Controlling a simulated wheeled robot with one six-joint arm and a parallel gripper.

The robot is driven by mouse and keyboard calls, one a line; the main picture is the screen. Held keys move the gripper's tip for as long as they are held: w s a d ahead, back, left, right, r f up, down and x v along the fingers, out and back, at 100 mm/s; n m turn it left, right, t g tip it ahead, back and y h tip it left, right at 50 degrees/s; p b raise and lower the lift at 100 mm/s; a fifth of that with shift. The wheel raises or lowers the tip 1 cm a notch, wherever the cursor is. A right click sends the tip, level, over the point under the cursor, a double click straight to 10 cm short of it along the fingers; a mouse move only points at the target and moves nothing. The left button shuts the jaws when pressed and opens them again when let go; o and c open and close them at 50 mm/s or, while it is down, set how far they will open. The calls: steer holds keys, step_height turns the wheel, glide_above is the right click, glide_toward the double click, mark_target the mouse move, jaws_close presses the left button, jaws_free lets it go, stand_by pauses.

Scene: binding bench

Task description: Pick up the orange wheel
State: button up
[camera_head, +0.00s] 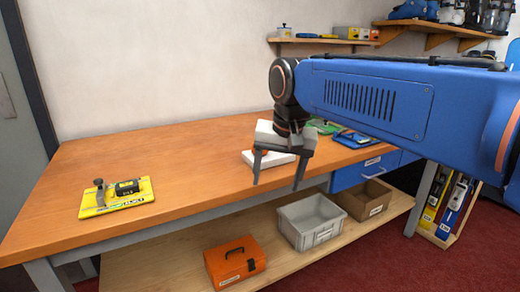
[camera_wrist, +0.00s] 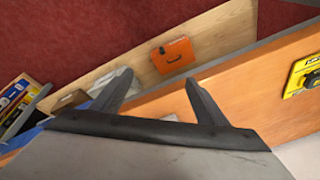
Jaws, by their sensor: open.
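A small orange-red patch (camera_head: 261,152) shows behind my gripper's left finger, at a white flat-based item (camera_head: 278,158) on the bench. It may be the orange wheel, but my gripper hides most of it and I cannot tell its shape. My gripper (camera_head: 277,186) is open with its fingers pointing down, in front of the white item as seen in the head view. The wrist view shows no clear wheel.
The wooden bench (camera_head: 170,170) is largely clear. A yellow board (camera_head: 118,197) with a black block lies at left. Green and blue items lie behind my arm. An orange case (camera_head: 235,262), a grey bin (camera_head: 312,222) and a cardboard box (camera_head: 367,200) stand on the lower shelf.

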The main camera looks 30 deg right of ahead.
steer(key=w+d+r+m+g, duration=0.2)
steer(key=w+d+r+m, duration=0.1)
steer(key=w+r+m, duration=0.55)
steer(key=w+d+r+m+g, duration=0.1)
steer(key=w+d+r+m, duration=0.3)
steer(key=w+r, duration=0.75)
steer(key=shift+m, duration=0.35)
steer(key=f, duration=0.4)
steer(key=w+f, duration=0.1)
steer(key=f, duration=0.4)
steer(key=a+f, duration=0.1)
steer(key=f, duration=0.3)
steer(key=shift+w+f, duration=0.15)
steer(key=shift+w, duration=0.15)
steer(key=shift+d+f, duration=0.2)
steer(key=shift+f, duration=2.6)
steer(key=c, duration=1.2)
